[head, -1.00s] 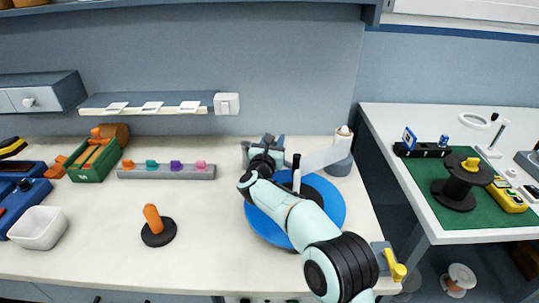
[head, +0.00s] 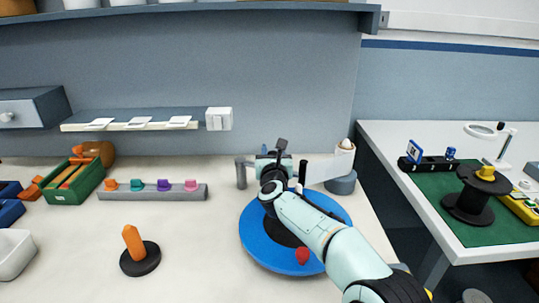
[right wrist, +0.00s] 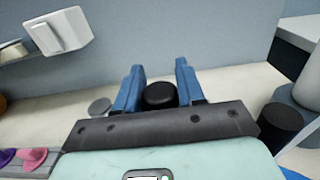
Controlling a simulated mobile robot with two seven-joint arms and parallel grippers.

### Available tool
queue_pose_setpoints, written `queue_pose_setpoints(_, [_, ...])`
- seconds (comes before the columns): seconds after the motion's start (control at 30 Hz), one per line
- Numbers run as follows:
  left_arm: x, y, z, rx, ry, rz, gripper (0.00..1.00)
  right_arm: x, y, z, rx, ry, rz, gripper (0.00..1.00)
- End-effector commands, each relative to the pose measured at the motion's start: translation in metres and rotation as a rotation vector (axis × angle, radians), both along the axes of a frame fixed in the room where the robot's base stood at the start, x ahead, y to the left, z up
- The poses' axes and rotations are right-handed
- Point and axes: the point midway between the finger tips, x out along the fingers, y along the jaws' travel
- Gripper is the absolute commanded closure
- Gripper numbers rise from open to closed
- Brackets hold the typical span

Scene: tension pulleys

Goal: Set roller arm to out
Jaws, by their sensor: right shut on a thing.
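My right gripper (head: 272,153) is at the back of the bench, beyond the blue disc (head: 258,250). In the right wrist view its two blue fingers (right wrist: 158,72) stand on either side of a round black knob (right wrist: 160,95), and it is shut on it. In the head view a dark knob-like end (head: 282,144) shows beside the fingers. The hand hides most of what the knob belongs to, so I cannot tell how the roller arm is set. A white strip (head: 320,171) runs from the hand to a white roll (head: 345,150). My left gripper is not in view.
A grey post (head: 240,173) stands just left of the hand. A red ball-shaped knob (head: 302,255) shows at the blue disc. An orange handle on a black base (head: 140,260) and a grey rail with coloured pegs (head: 150,193) are to the left. The bench between is clear.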

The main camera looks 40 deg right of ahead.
Motion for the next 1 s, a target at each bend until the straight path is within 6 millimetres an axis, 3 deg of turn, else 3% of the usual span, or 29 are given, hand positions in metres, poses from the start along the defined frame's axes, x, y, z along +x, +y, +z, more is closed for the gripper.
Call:
queue_pose_setpoints(0.27, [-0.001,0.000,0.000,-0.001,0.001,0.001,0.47,-0.001,-0.001,0.002,0.000,-0.004,-0.003,1.00])
queue_pose_setpoints(0.3, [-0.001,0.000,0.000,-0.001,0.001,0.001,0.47,-0.001,-0.001,0.002,0.000,-0.004,-0.003,0.49])
queue_pose_setpoints(0.33, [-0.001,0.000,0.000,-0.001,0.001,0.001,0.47,-0.001,-0.001,0.002,0.000,-0.004,-0.003,0.42])
queue_pose_setpoints(0.7, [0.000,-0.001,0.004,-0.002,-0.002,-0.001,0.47,0.000,0.000,0.006,0.000,-0.002,-0.001,0.42])
queue_pose_setpoints(0.9, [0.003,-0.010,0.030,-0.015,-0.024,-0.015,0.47,-0.001,-0.001,0.043,0.001,-0.007,-0.003,0.42])
queue_pose_setpoints(1.0, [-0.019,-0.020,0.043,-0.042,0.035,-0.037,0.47,-0.001,-0.001,0.067,0.001,-0.007,-0.001,0.42])
